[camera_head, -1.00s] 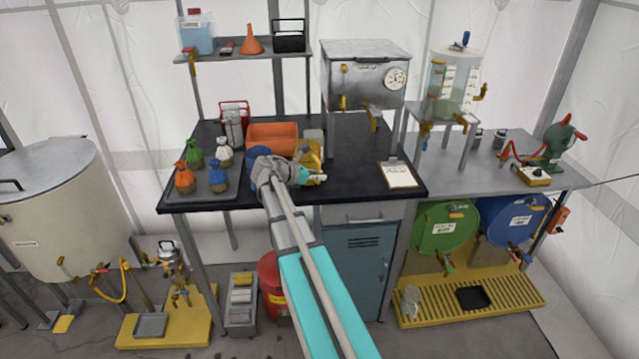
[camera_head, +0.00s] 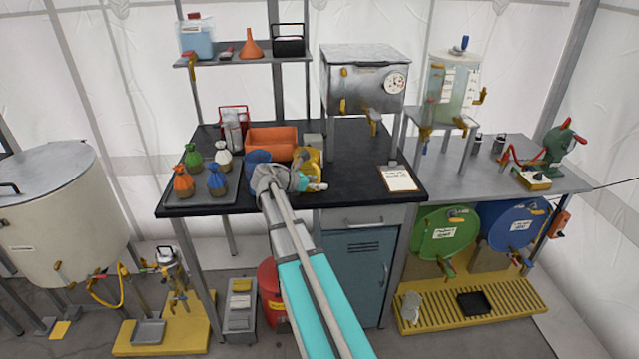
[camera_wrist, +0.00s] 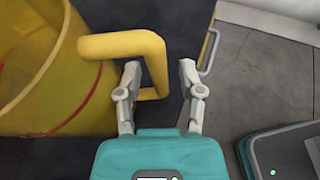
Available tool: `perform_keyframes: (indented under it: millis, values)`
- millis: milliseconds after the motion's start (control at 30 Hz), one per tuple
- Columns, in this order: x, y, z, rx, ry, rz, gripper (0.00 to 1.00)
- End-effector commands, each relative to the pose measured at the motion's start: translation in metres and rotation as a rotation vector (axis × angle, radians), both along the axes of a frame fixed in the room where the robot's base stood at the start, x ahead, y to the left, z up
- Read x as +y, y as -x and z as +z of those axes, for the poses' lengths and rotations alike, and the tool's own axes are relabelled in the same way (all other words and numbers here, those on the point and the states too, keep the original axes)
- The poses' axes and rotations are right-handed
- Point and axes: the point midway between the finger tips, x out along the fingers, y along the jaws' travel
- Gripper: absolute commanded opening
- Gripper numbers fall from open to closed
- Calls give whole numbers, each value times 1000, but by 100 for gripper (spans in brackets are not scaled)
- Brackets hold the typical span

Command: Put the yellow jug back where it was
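The yellow jug (camera_head: 314,158) is at the front middle of the black worktop (camera_head: 350,180), partly hidden behind my wrist in the head view. In the wrist view the jug (camera_wrist: 40,70) fills the left side, and its thick yellow handle (camera_wrist: 130,45) reaches to the right. My gripper (camera_wrist: 162,75) is open, with one finger on each side of the handle's outer part. In the head view my gripper (camera_head: 318,187) is by the worktop's front edge.
An orange bin (camera_head: 272,142) and a blue item (camera_head: 258,156) are close to the jug. A clipboard (camera_head: 399,179) lies right, below a steel oven (camera_head: 362,85). Bare worktop lies between jug and clipboard.

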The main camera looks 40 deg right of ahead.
Motion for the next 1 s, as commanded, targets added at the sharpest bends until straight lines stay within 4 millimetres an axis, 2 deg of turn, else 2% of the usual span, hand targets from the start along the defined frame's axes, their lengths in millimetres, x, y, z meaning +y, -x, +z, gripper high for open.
perform_keyframes:
  millis: [467,667,1000]
  values:
    - [4,-1,5,1,0,1,50]
    - [24,-3,15,0,0,2,50]
    - [72,-11,35,1,0,3,50]
